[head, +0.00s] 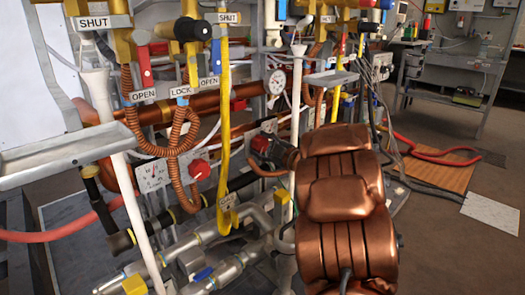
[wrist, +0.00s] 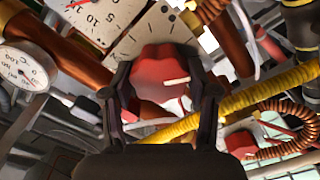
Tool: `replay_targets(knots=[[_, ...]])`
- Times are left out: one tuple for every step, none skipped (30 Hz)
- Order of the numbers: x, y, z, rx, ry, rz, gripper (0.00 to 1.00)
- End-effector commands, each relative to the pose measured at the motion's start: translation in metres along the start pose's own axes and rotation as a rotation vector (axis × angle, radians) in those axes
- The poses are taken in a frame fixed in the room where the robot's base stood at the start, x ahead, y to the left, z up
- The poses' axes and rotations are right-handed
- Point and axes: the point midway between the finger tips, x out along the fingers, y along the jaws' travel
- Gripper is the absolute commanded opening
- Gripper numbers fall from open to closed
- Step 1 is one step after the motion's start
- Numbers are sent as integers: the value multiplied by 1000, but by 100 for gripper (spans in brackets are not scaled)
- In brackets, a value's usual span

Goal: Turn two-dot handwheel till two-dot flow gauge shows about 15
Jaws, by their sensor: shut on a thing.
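In the wrist view my gripper (wrist: 163,80) has its two dark fingers closed on either side of a red handwheel (wrist: 163,70) with a pale pointer mark. A pale scale plate (wrist: 135,42) lies behind the handwheel. A white flow gauge (wrist: 100,20) with a red needle sits at the top, partly cut off; its exact reading is not clear. In the head view this gauge (head: 268,125) and red handwheel (head: 260,144) appear small at the middle, partly covered by my arm and gripper.
Another red handwheel (head: 200,169) with a square gauge (head: 152,176) stands to the left; a red handwheel (wrist: 240,142) shows lower right in the wrist view. A round temperature gauge (wrist: 28,65) is at left. Yellow hose (wrist: 250,98) and copper pipes crowd the gripper.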

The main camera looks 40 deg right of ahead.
Motion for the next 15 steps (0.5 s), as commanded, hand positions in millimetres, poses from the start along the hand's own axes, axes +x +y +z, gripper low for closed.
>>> replay_targets(knots=[[0, -2, 1, -48, 3, 1, 24], [0, -2, 1, -77, 3, 0, 24], [0, -2, 1, -115, 4, 0, 24], [0, -2, 1, -143, 4, 0, 24], [0, -2, 1, -171, 5, 0, 24], [0, -2, 1, -209, 4, 0, 24], [0, -3, 1, -238, 3, 0, 24], [0, -3, 1, -266, 3, -1, 24], [0, -3, 1, -304, 3, 0, 24], [0, -3, 1, -334, 2, -1, 24], [0, -3, 1, -362, 2, -1, 24], [0, -3, 1, -400, 1, -1, 24], [-1, -3, 1, -429, 1, 0, 24], [0, -3, 1, -457, 1, -1, 24], [0, -4, 1, -495, 2, -2, 24]])
